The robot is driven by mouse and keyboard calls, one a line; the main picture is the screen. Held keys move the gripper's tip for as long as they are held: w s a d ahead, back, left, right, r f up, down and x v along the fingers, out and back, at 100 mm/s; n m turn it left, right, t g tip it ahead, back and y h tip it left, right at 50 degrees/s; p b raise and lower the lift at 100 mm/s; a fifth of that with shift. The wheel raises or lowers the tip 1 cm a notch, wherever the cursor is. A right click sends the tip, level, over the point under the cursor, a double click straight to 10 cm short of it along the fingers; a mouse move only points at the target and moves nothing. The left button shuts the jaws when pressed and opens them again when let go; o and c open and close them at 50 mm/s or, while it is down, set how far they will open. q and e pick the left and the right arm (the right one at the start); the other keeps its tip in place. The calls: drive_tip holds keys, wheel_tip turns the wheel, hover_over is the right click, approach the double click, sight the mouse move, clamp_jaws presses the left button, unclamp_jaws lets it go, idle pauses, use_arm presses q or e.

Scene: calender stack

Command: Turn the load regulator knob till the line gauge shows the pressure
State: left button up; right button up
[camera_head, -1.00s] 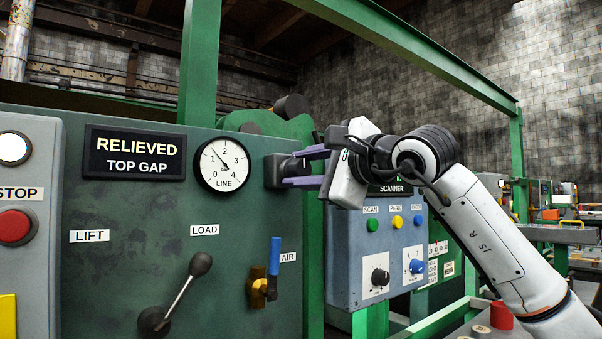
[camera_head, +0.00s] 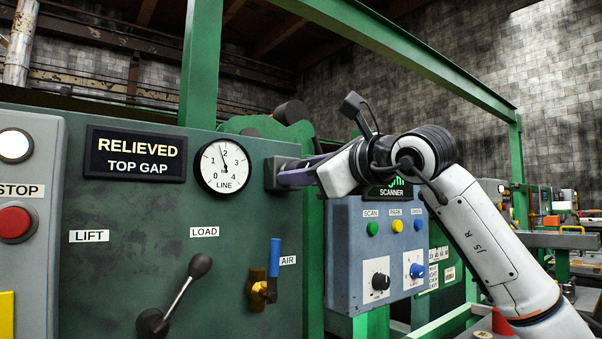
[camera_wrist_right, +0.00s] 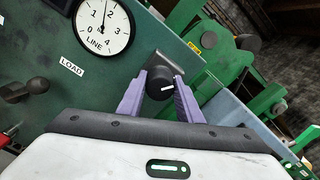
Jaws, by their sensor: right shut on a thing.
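The load regulator knob (camera_wrist_right: 160,84) is black with a white mark and sits on a grey block on the green panel. The block (camera_head: 274,173) shows in the head view, right of the gauge. My right gripper (camera_wrist_right: 159,88) is shut on the knob, with one purple finger on each side. In the head view its fingers (camera_head: 284,177) reach it from the right and hide most of it. The round white line gauge (camera_head: 223,167) has its needle just short of 2; it also shows in the right wrist view (camera_wrist_right: 103,27). My left gripper is not in view.
A sign (camera_head: 135,154) reads RELIEVED, TOP GAP. Below the gauge are the load lever (camera_head: 180,295) and the blue-handled air valve (camera_head: 273,270). The blue scanner box (camera_head: 345,245) stands just under my right arm. A red stop button (camera_head: 15,224) is far left.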

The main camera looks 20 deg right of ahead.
drive_tip(key=shift+f, duration=0.1)
idle(0.3)
drive_tip(key=o, duration=1)
drive_tip(key=shift+o, duration=0.2)
drive_tip(key=shift+s, duration=0.1)
drive_tip(key=v, duration=1)
drive_tip(key=shift+b, duration=0.4)
